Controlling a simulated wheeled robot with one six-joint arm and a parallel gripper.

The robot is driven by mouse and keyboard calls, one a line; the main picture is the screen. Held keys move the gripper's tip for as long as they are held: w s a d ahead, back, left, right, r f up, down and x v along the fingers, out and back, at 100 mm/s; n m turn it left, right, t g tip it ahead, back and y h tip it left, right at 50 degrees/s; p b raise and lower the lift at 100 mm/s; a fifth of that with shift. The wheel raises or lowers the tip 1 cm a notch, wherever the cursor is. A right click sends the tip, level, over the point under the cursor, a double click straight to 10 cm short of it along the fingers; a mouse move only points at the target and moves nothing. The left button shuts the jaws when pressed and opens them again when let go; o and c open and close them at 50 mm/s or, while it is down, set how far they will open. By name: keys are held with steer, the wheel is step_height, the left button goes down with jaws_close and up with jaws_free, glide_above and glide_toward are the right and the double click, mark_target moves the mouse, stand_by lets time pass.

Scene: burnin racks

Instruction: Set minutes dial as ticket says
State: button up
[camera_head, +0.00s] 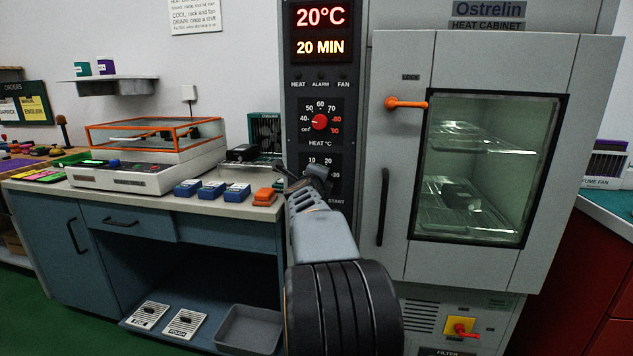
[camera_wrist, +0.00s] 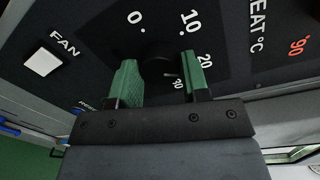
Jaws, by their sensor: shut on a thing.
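The minutes dial (camera_wrist: 160,62) is a dark round knob on the black control panel. In the wrist view, marks 0, 10, 20 and 30 show around it. My gripper (camera_wrist: 163,82) has its green fingers on either side of the knob, shut on it. In the head view my gripper (camera_head: 317,178) covers the knob, with 10, 20 and 30 marks showing around it. The knob's pointer is not clear. The cabinet display (camera_head: 320,47) reads 20 MIN below 20°C. I cannot pick out a readable ticket.
A red heat dial (camera_head: 320,122) sits just above on the panel. The heat cabinet door (camera_head: 472,150) with an orange latch (camera_head: 405,103) is shut.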

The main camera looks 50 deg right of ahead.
steer(key=shift+s+d+r, duration=0.1)
steer(key=shift+d+r, duration=0.05)
steer(key=shift+r, duration=0.1)
steer(key=o, duration=0.6)
steer(key=shift+d, duration=0.1)
steer(key=o, duration=0.3)
steer(key=shift+f, duration=0.2)
steer(key=shift+a, duration=0.2)
steer(key=shift+p+v, duration=1.25)
steer(key=shift+v, duration=5.6)
